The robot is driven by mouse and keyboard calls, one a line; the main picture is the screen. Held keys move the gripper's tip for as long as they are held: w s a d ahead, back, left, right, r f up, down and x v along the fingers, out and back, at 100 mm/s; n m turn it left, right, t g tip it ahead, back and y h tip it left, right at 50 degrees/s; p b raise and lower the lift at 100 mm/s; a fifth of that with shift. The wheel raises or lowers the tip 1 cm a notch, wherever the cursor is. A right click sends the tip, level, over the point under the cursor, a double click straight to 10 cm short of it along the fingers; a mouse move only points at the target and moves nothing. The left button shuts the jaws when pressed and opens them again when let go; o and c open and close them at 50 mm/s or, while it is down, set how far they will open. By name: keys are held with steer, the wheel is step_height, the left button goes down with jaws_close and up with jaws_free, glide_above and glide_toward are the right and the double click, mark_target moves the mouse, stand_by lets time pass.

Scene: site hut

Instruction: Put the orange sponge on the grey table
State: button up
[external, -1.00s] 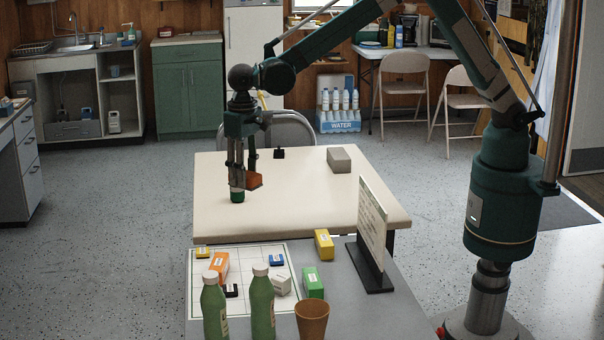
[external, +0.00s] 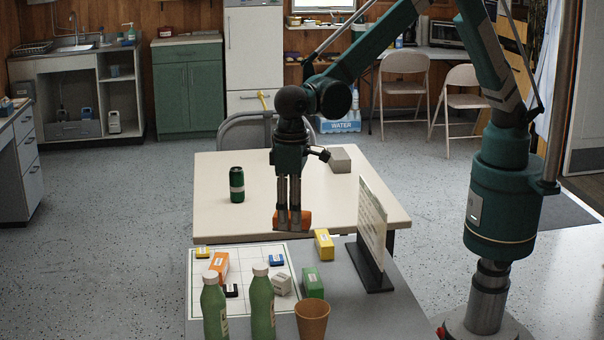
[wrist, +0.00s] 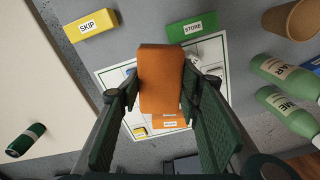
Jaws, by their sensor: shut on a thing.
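My gripper (external: 289,226) is shut on the orange sponge (external: 305,220), which is held up in the air between the fingers. In the external view it appears over the front edge of the cream table, just behind the grey table (external: 360,316). The wrist view shows the sponge (wrist: 161,78) gripped from both sides. Behind it there lie the white gridded sheet (wrist: 112,76) and the bare grey top (wrist: 140,32) of that table. The sponge hides part of the sheet and some small blocks.
The grey table holds a yellow SKIP block (external: 324,244), a green STORE block (external: 313,282), an orange box (external: 219,265), two green bottles (external: 263,308), a brown cup (external: 312,320) and an upright sign (external: 372,232). A green can (external: 237,185) and grey block (external: 339,159) stand on the cream table (external: 215,215).

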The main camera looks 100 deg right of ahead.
steer(key=s+a+n, duration=0.5)
steer(key=s+a, duration=1.6)
steer(key=a, duration=0.5)
steer(key=shift+s+f, duration=0.2)
steer(key=shift+f, duration=1.05)
steer(key=shift+s+f, duration=0.15)
steer(key=shift+f, duration=1.1)
steer(key=shift+f, duration=0.1)
glide_above(395, 322)
steer(key=shift+f, duration=3.05)
steer(key=shift+f+b, duration=0.5)
steer(key=shift+f, duration=1.35)
steer(key=shift+f, duration=0.2)
